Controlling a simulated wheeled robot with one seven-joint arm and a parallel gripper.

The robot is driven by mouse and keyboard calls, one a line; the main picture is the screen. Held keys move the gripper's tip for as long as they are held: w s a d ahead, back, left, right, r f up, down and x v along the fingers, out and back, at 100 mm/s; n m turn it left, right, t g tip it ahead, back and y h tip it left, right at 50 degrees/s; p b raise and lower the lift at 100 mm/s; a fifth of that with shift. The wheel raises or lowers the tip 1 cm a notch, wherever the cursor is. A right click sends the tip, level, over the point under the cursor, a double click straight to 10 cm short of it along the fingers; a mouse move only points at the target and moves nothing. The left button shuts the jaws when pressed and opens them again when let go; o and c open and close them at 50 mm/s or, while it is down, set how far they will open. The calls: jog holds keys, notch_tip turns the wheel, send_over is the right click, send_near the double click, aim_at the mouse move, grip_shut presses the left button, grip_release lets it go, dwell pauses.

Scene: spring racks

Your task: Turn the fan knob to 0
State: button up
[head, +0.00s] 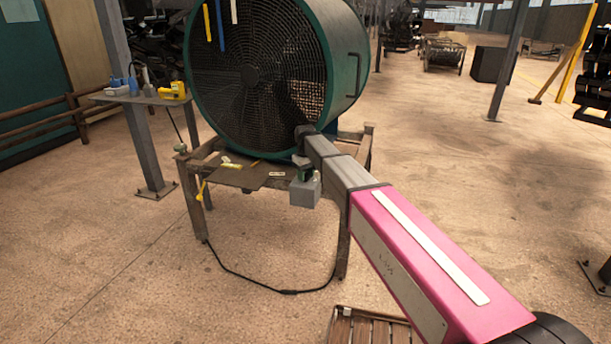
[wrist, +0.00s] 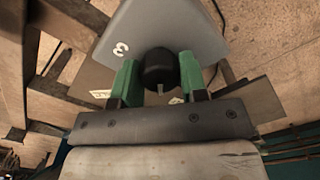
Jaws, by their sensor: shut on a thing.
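The large green drum fan (head: 343,60) stands on a wooden stand. A grey control box (head: 304,194) hangs at the stand's front edge, partly hidden by my arm. In the wrist view, the grey box face (wrist: 190,30) shows a white figure 3 left of the black knob (wrist: 158,67). The green fingers of my gripper (wrist: 157,75) are on either side of the knob and shut on it. A small pale mark shows at the knob's lower edge. Other figures on the face cannot be seen. In the head view, the knob is hidden.
The wooden stand (head: 343,236) has a black cable (head: 265,286) running on the floor beneath it. A side table (head: 135,99) with a yellow tool (head: 174,91) is at the left, beside a grey post (head: 131,100). A wooden pallet (head: 366,328) lies at the bottom.

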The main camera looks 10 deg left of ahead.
aim_at(306, 173)
jog(key=shift+n, duration=1.4)
jog(key=o, duration=0.9)
notch_tip(306, 173, up, 11)
jog(key=shift+f, duration=0.1)
